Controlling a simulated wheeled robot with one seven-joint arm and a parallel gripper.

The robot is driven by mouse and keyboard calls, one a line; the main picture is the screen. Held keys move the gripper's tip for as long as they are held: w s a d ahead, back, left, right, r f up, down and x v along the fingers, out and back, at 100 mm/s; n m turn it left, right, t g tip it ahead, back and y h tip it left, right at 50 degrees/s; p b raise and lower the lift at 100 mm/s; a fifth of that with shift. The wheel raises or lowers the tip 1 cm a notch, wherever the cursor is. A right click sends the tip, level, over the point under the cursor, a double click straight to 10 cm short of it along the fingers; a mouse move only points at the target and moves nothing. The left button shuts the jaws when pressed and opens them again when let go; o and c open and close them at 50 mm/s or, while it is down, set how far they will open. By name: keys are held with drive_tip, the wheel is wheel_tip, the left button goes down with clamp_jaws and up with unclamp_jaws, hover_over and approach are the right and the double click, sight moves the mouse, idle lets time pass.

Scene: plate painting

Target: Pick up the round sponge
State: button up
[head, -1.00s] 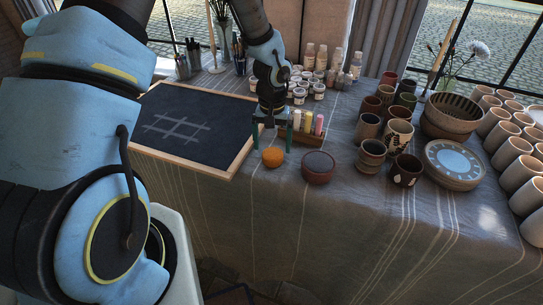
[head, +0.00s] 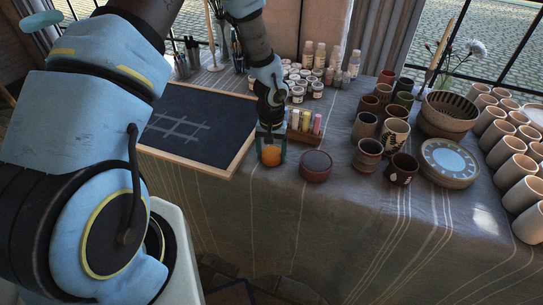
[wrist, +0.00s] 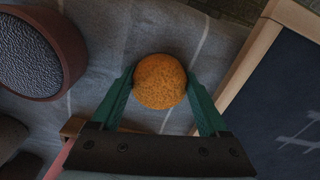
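The round orange sponge (head: 271,156) sits on the cloth-covered table near its front edge. In the wrist view the sponge (wrist: 160,81) lies between the two green fingertips. My gripper (head: 271,147) points down over it, with one finger on each side. The fingers (wrist: 160,88) are spread about as wide as the sponge, with the tips close against its sides. Whether they press on it I cannot tell.
A brown round dish (head: 316,166) stands just right of the sponge. The framed chalkboard (head: 195,127) lies to the left. A wooden holder with coloured chalks (head: 304,124) is close behind. Several cups (head: 368,154) and a plate (head: 449,161) stand further right.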

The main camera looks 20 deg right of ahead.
drive_tip(key=c, duration=0.7)
drive_tip(key=shift+r, duration=0.1)
